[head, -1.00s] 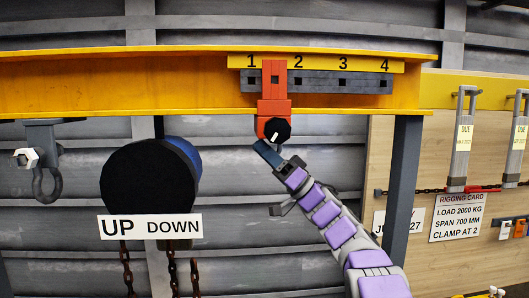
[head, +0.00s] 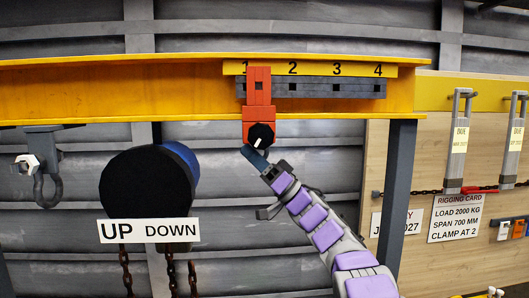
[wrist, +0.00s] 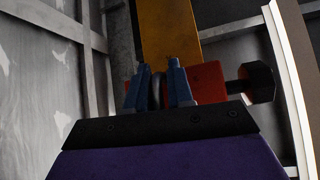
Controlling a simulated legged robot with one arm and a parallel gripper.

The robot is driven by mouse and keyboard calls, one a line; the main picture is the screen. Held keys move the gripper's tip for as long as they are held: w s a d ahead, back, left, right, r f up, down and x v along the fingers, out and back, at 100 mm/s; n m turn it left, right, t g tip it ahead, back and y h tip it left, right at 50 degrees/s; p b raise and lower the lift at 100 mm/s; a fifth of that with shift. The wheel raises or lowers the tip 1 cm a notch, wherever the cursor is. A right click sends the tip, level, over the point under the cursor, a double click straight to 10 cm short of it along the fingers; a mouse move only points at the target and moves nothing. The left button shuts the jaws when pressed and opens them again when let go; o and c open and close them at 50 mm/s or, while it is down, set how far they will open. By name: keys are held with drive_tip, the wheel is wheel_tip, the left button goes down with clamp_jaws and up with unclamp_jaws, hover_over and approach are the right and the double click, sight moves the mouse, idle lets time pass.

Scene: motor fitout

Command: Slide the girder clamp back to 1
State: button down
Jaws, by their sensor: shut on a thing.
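The red girder clamp (head: 258,92) hangs on the yellow girder (head: 120,88), over the dark rail with numbers 1 to 4. It stands just right of the 1 mark, partly covering that numeral, and left of the 2. A black knob (head: 261,136) is on its lower front. My gripper (head: 256,157) reaches up from below right to the clamp's underside. In the wrist view, the blue jaws (wrist: 160,88) are shut around a grey eye beside the red clamp body (wrist: 208,82). The black knob (wrist: 258,82) sticks out at right.
A black hoist drum (head: 148,195) with an UP/DOWN sign (head: 148,230) hangs left of my arm. A grey shackle (head: 45,175) hangs farther left. A grey post (head: 399,190) and a rigging card reading "CLAMP AT 2" (head: 456,217) are at right.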

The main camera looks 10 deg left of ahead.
drive_tip(key=shift+s+a, duration=0.2)
drive_tip(key=shift+a, duration=0.95)
drive_tip(key=c, duration=1.4)
unclamp_jaws()
drive_tip(key=shift+a, duration=0.1)
drive_tip(key=shift+c, duration=0.2)
drive_tip(key=shift+o, duration=1.4)
drive_tip(key=shift+w+a+f, duration=0.1)
drive_tip(key=shift+w+f, duration=0.1)
drive_tip(key=shift+w, duration=0.05)
drive_tip(key=shift+s+d, duration=0.1)
drive_tip(key=shift+d, duration=0.2)
drive_tip(key=b+v, duration=0.1)
drive_tip(key=v, duration=1.6)
drive_tip(key=shift+b, duration=0.4)
drive_tip(key=shift+f, duration=0.15)
